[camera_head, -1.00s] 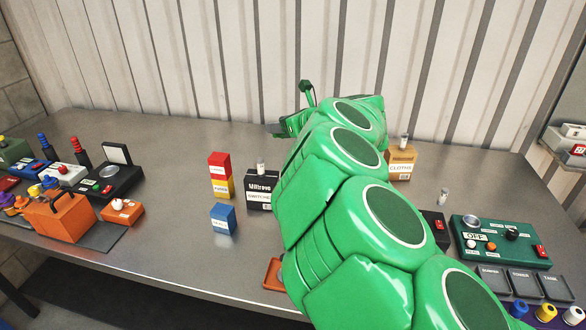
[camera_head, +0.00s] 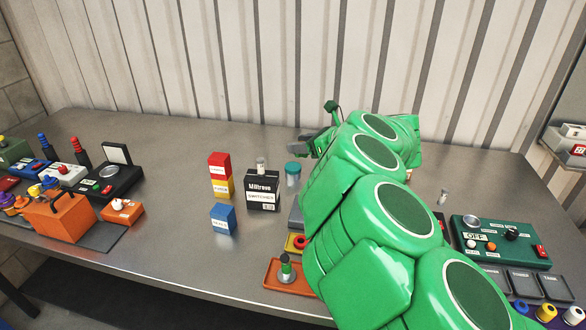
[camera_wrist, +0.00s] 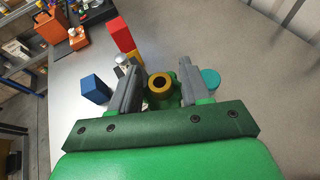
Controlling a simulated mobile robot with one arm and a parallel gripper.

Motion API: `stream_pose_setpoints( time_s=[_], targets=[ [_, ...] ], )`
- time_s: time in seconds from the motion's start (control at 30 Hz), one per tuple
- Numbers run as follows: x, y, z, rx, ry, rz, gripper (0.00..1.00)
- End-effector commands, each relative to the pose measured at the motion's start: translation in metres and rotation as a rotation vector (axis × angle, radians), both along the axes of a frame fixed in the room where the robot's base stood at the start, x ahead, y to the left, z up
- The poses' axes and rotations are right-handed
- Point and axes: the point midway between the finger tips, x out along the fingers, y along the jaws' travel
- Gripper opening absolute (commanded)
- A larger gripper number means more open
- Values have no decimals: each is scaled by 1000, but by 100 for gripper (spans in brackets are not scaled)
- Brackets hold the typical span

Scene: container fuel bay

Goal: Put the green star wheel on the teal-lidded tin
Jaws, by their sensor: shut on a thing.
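The green star wheel (camera_wrist: 175,99), with a yellow ring-shaped hub, is between the grey fingers of my gripper (camera_wrist: 157,78) in the wrist view. My gripper is shut on it, and the fingers hide part of its green lobes. The teal-lidded tin (camera_head: 292,174) stands upright on the bench, right of the black switches box. Its round teal lid (camera_wrist: 210,78) shows just right of the right finger in the wrist view. In the head view my gripper (camera_head: 310,143) is behind and above the tin, and the wheel cannot be made out there.
The black switches box (camera_head: 262,190) with a small jar on top stands left of the tin. Red, yellow and blue boxes (camera_head: 221,188) are further left. A green control panel (camera_head: 500,241) is right.

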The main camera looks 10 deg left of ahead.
Motion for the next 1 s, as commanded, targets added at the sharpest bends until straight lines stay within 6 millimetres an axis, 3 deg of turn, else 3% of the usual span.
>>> stream_pose_setpoints(
  time_s=[0.33, 1.0],
  targets=[
    [6, 3, -19, 2, 3, 3, 17],
    [60, 26, -44, 4, 2, 3, 17]
  ],
)
